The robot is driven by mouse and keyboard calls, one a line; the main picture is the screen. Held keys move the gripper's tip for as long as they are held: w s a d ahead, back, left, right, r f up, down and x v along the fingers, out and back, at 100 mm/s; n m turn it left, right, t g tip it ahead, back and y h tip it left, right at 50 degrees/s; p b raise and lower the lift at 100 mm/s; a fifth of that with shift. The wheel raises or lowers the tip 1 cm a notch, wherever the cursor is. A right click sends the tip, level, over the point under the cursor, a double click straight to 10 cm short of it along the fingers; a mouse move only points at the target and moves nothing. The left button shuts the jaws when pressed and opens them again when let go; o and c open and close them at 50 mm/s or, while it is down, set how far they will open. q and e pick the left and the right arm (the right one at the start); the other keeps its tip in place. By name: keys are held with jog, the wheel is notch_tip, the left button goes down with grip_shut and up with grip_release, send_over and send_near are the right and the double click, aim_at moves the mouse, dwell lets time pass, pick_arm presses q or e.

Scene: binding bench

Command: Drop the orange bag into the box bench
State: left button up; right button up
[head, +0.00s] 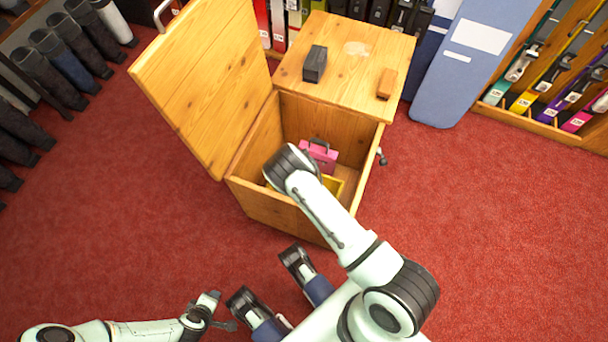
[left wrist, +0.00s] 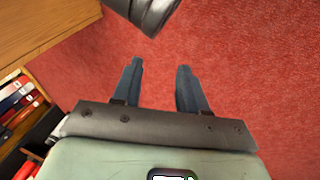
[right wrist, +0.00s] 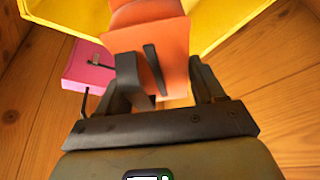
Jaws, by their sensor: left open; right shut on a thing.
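The orange bag (right wrist: 165,45) is held in my right gripper (right wrist: 165,80), between its dark fingers, in the right wrist view. The head view does not show the bag; my right arm covers it. The wooden box bench (head: 275,212) stands open, its hinged lid (head: 200,80) raised at the left. My right wrist is over its opening, and wooden walls surround the bag in the right wrist view. My left gripper (head: 222,312) is open and empty at the lower left, above the carpet; its spread fingers also show in the left wrist view (left wrist: 158,85).
A pink bag (head: 320,155) and a yellow item (head: 333,185) are inside the box. A dark block (head: 315,63) and a small orange-brown block (head: 386,84) sit on the bench top. A blue padded board (head: 470,65) and a ski rack (head: 540,125) stand at right.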

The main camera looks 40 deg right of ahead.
jog(key=shift+f+b, duration=0.75)
jog(key=shift+f, duration=0.75)
jog(key=o, duration=1.2)
pick_arm(q)
jog(key=shift+g, duration=0.5)
jog(key=s+f, duration=0.3)
jog(key=shift+a+f, duration=0.2)
jog(key=shift+a, duration=0.15)
pick_arm(e)
jog(key=p+v, duration=0.1)
jog(key=v, duration=0.3)
jog(key=shift+w+p, duration=0.15)
jog(key=shift+p, duration=0.25)
jog(key=p+v, duration=0.1)
jog(key=v, duration=0.1)
jog(key=shift+r, duration=0.3)
jog(key=shift+s+a+r, duration=0.1)
jog(key=shift+s+r, duration=0.3)
jog(key=shift+r, duration=0.1)
pick_arm(q)
jog(key=shift+t, duration=0.3)
jog(key=r, duration=0.1)
jog(key=w+d+r, duration=0.1)
jog(key=r, duration=0.2)
jog(key=shift+w+d+r, duration=0.15)
jog(key=shift+d+r, duration=0.15)
